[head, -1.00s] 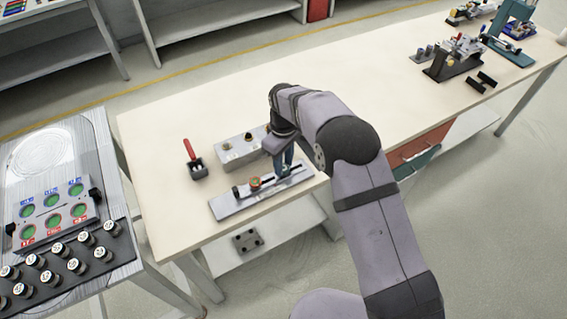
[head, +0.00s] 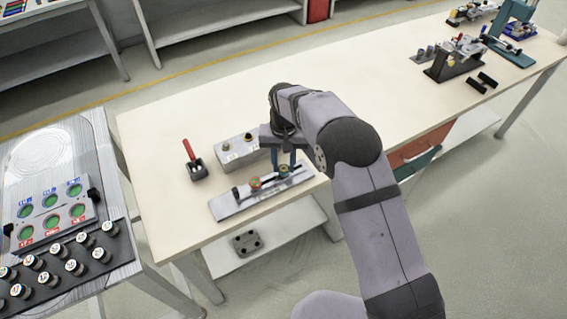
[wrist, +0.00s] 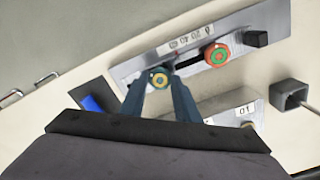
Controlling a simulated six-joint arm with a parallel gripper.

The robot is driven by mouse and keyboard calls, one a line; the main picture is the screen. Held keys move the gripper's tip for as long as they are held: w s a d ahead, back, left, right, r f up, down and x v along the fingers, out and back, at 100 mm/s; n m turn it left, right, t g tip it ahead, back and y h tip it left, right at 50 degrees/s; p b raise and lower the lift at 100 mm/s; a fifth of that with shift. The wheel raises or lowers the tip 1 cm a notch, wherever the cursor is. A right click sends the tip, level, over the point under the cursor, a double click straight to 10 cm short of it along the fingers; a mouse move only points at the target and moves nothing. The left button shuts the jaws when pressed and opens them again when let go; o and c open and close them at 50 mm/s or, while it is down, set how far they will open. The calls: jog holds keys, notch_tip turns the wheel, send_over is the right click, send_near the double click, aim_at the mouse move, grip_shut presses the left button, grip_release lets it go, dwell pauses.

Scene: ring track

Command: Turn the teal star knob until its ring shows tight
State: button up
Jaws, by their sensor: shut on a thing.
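The teal star knob (wrist: 160,78) sits on a grey metal rail plate (head: 232,208) near its right end in the head view. In the wrist view the knob shows a yellow ring around a dark centre; whether that reads as tight I cannot tell. My gripper (wrist: 160,84) points down over the knob, its two blue fingers on either side of it and shut on it. The fingers partly hide the knob's lobes. In the head view my gripper (head: 284,168) stands at the plate, and the knob is small there.
A red knob with a green face (wrist: 217,54) sits on the same plate, beside a dark slot and a number scale (wrist: 186,40). A grey box with knobs (head: 237,152) stands behind, and a red-handled lever (head: 190,152) to its left. The table's front left is clear.

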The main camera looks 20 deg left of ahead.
aim_at(284, 168)
jog(key=m, duration=0.6)
jog(key=shift+w+a+r, duration=0.15)
jog(key=shift+w+r, duration=0.1)
jog(key=shift+r, duration=0.15)
jog(key=o, duration=1.1)
jog(key=shift+c, duration=0.2)
jog(key=shift+s+f, duration=0.15)
notch_tip(284, 168, up, 8)
jog(key=b, duration=0.2)
jog(key=shift+f, duration=0.25)
